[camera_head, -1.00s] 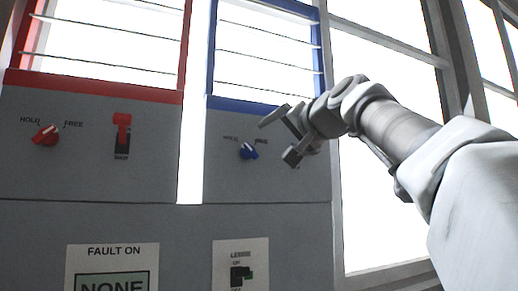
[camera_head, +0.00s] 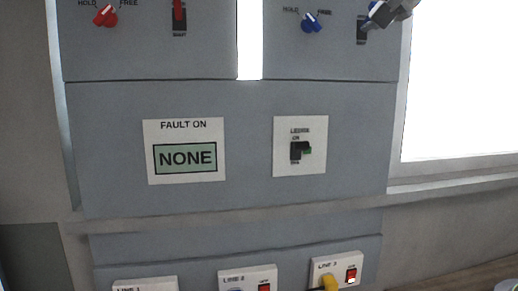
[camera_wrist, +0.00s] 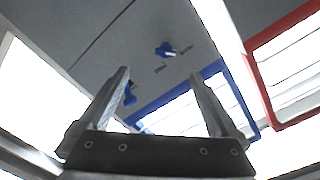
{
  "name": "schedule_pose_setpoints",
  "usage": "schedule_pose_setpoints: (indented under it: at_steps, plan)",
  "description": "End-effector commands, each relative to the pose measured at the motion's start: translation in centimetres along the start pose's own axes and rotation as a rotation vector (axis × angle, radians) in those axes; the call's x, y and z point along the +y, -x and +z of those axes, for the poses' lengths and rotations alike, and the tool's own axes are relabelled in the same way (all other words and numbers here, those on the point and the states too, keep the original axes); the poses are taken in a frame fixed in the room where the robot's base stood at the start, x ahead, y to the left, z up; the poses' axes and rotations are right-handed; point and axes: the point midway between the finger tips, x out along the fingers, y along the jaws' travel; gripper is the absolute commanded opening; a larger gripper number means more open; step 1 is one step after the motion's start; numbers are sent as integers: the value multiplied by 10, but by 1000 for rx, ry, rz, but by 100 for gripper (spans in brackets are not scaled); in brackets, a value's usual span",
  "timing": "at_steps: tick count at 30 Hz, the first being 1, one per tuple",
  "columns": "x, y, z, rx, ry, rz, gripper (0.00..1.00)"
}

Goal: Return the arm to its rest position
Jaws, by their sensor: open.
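My gripper (camera_wrist: 160,75) is open, with nothing between its two fingers in the wrist view. In the head view only its end (camera_head: 390,12) shows at the top right edge, in front of the upper panel; most of the arm is out of frame. It overlaps the top of a dark switch plate (camera_head: 362,31) right of the blue knob (camera_head: 311,21). In the wrist view the blue knob (camera_wrist: 167,49) lies beyond the fingertips, and a blue switch (camera_wrist: 130,96) shows beside the left finger. I cannot tell the distance to the panel.
Below are line boxes (camera_head: 249,275) and a yellow part (camera_head: 328,282). A bright window (camera_head: 460,90) is at right.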

Motion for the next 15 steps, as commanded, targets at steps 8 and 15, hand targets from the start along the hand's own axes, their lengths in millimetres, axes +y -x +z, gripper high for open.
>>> schedule_pose_setpoints:
  at_steps: [8,15]
  plan:
    - [60,13,97,-188,83,159,98]
    - [123,44,196,-384,195,296,98]
